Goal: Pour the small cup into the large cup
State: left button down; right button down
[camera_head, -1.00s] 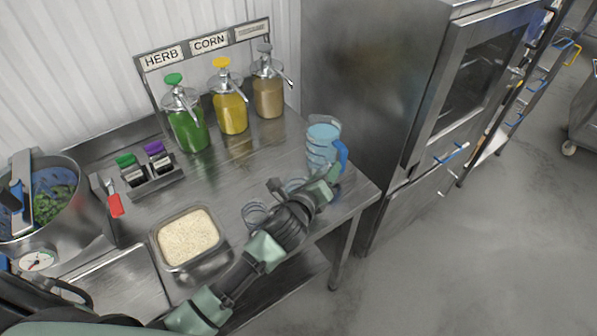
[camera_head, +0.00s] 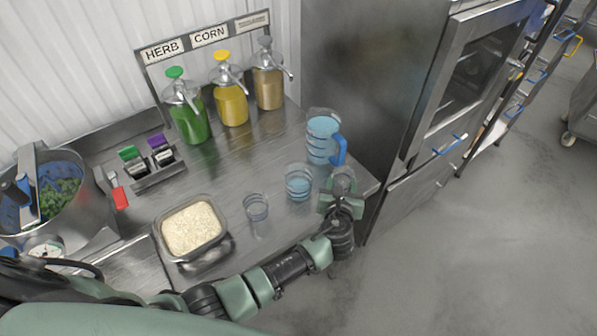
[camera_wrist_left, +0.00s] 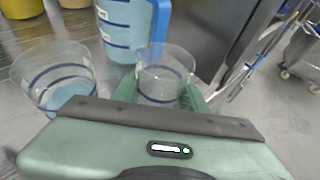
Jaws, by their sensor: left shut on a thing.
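My left gripper (camera_head: 342,190) is shut on a clear cup (camera_wrist_left: 165,78) with a dark band, near the table's right front corner. The held cup looks upright in the left wrist view; whether it holds liquid is unclear. A banded cup (camera_head: 299,184) with bluish liquid stands on the table just left of the gripper; it also shows in the left wrist view (camera_wrist_left: 50,82). A smaller clear cup (camera_head: 256,208) stands farther left. My right gripper is not in view.
A pitcher (camera_head: 322,142) of blue liquid with a blue handle stands behind the held cup. A rice tray (camera_head: 222,207) sits left of the cups. Several pump bottles (camera_head: 231,106) line the back. A steel cabinet (camera_head: 370,80) rises at the right.

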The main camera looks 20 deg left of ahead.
pick_arm(q)
jog(key=shift+s, duration=0.1)
dwell(0.4)
jog(key=shift+s+r+p, duration=0.1)
jog(key=shift+s+p, duration=0.2)
jog(key=v, duration=0.4)
jog(key=shift+s+f+p, duration=0.25)
jog(key=shift+p, duration=0.05)
jog(key=f+v, duration=0.1)
jog(key=v, duration=0.6)
jog(key=shift+s, duration=0.35)
jog(key=shift+a, duration=0.1)
